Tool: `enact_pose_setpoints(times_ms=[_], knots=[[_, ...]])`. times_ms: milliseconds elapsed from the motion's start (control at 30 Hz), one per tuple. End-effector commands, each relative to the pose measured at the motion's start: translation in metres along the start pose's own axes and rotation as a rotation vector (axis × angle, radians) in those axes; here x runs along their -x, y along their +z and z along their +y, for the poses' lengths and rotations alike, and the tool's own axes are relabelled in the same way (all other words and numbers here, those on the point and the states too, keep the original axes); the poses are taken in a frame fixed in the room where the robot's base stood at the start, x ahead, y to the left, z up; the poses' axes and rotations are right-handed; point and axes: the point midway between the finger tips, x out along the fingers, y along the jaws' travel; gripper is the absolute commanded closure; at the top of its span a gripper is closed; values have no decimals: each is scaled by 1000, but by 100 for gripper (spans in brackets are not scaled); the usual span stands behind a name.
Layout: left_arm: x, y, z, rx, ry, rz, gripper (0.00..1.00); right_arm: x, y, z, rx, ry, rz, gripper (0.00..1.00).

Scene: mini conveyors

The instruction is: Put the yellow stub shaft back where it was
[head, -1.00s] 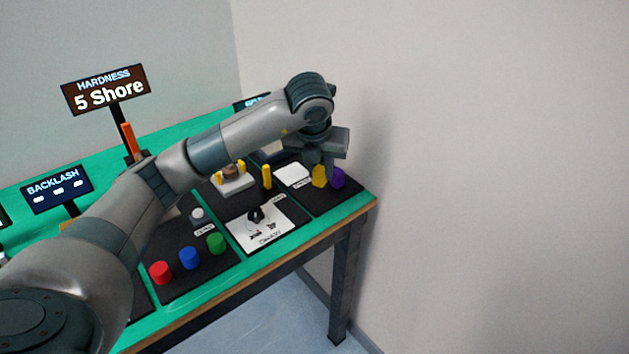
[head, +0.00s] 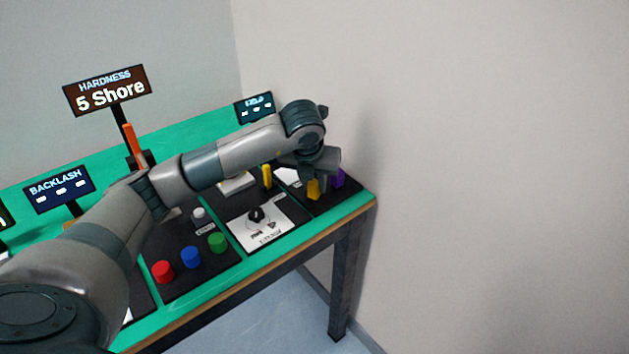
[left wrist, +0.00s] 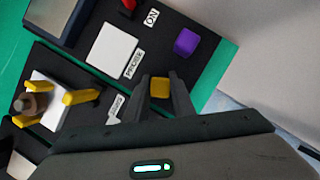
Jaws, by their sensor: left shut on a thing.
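The yellow stub shaft (head: 314,189) is between the fingers of my left gripper (head: 317,178), at the right end of the table. In the left wrist view the stub shaft (left wrist: 159,87) shows end-on between the two fingertips of the left gripper (left wrist: 159,90), which is shut on it. A purple block (left wrist: 186,42) stands on the dark mat beyond it, apart from the fingers; it also shows in the head view (head: 338,178). I cannot tell how far the stub shaft is above the mat. My right gripper is out of view.
A white square pad (left wrist: 111,50) lies beside the gripper. A white fixture (left wrist: 45,92) with yellow jaws holds a brown part to the left. Red (head: 163,271), blue (head: 191,257) and green (head: 217,243) buttons stand nearer the front. A wall rises at the right.

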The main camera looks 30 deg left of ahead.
Motion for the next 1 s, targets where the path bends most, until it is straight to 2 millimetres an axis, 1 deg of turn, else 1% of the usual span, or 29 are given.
enact_pose_setpoints(times_ms=[400,433,500,633,1000], knots=[[-3,-1,0,0,-1,-1,100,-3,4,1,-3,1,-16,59],[-3,-1,0,0,0,0,73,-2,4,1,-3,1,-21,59],[-2,-1,0,0,0,0,59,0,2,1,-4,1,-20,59],[-2,-1,0,0,0,0,59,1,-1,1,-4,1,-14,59],[2,1,0,0,-1,0,59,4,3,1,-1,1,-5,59]])
